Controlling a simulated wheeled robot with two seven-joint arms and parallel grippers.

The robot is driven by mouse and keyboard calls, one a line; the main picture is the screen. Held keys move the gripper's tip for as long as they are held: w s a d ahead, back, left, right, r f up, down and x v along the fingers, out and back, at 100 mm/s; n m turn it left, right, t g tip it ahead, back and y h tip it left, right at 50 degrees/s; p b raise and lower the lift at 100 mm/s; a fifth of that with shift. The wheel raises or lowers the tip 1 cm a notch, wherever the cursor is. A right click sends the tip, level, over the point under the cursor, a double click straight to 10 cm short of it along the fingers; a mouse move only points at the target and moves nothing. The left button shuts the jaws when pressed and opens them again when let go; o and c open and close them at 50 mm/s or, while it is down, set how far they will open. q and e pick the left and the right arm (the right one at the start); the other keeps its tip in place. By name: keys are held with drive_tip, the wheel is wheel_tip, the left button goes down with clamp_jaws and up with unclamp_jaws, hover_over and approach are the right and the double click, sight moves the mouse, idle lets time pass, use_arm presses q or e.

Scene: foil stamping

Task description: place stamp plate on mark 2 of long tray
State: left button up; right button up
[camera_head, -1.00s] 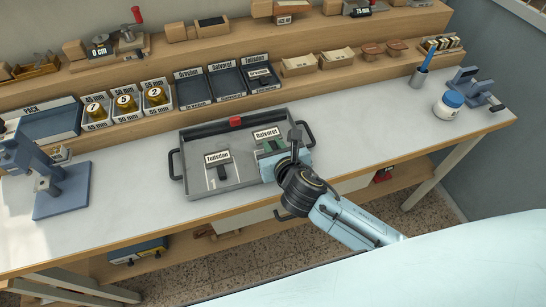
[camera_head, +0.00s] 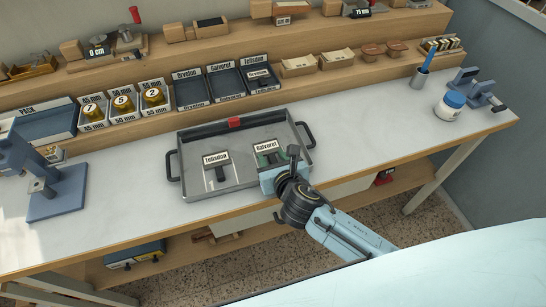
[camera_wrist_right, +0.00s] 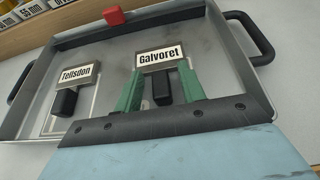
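The long grey tray (camera_head: 188,184) lies on the bench with two labelled stamp plates in it. The Tellsdon plate (camera_head: 216,158) is in its left half, also in the right wrist view (camera_wrist_right: 79,75). The Galvoret plate (camera_head: 265,146) is in its right half and looks to lie on the tray floor. My right gripper (camera_wrist_right: 162,96) has its green fingers on either side of the Galvoret plate's black handle (camera_wrist_right: 161,88), with gaps visible, so it looks open. In the head view this gripper (camera_head: 270,163) partly covers the plate. Mark 2 cannot be made out. My left gripper is out of view.
A red block (camera_head: 234,123) sits on the tray's back edge. A dark handle (camera_head: 308,134) stands at its right end. A blue press (camera_head: 55,190) stands left.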

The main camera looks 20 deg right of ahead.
drive_tip(key=shift+r, duration=0.25)
drive_tip(key=p+v, duration=0.2)
drive_tip(key=v, duration=1)
